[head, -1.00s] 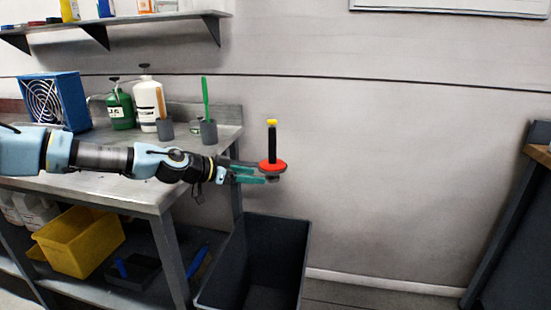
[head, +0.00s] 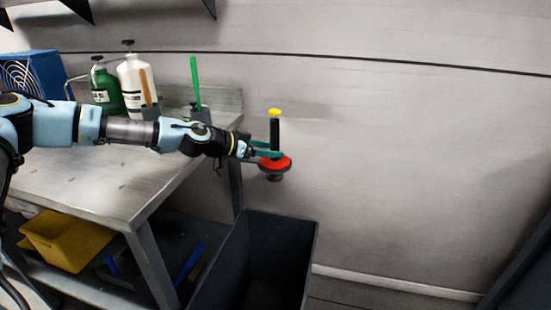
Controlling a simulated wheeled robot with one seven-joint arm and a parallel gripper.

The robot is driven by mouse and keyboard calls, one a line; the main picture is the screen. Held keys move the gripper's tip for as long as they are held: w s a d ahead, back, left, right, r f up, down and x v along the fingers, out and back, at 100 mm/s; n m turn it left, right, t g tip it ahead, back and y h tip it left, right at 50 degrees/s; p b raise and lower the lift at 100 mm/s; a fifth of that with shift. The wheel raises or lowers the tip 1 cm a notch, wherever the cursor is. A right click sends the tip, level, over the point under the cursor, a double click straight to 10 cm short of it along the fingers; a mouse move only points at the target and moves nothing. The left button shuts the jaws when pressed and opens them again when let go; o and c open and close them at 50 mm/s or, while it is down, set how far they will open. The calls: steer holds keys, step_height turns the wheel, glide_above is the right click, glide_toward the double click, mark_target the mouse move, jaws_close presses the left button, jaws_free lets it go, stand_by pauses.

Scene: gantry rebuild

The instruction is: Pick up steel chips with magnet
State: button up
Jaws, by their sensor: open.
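The magnet (head: 275,162) is upright, with a yellow knob, a black handle, a red disc and a grey base. It is in mid-air above the dark bin (head: 311,240), beyond the right end of the workbench. My gripper (head: 268,150) has teal fingers and is open at the magnet's handle, just above the red disc. The view does not clearly show whether the fingers touch it. A few tiny specks, perhaps steel chips (head: 122,186), lie on the workbench (head: 95,200). No chips can be made out on the magnet's base. The bin's floor is dark.
A green bottle (head: 107,95), a white bottle (head: 132,85) and a blue fan box (head: 35,75) stand at the back of the bench. A yellow bin (head: 60,240) is on the lower shelf. The wall is behind, with free floor to the right.

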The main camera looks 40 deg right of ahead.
steer(key=p+x, duration=0.2)
steer(key=x, duration=0.3)
steer(key=shift+w+d, duration=0.1)
jaws_close()
stand_by(0.4)
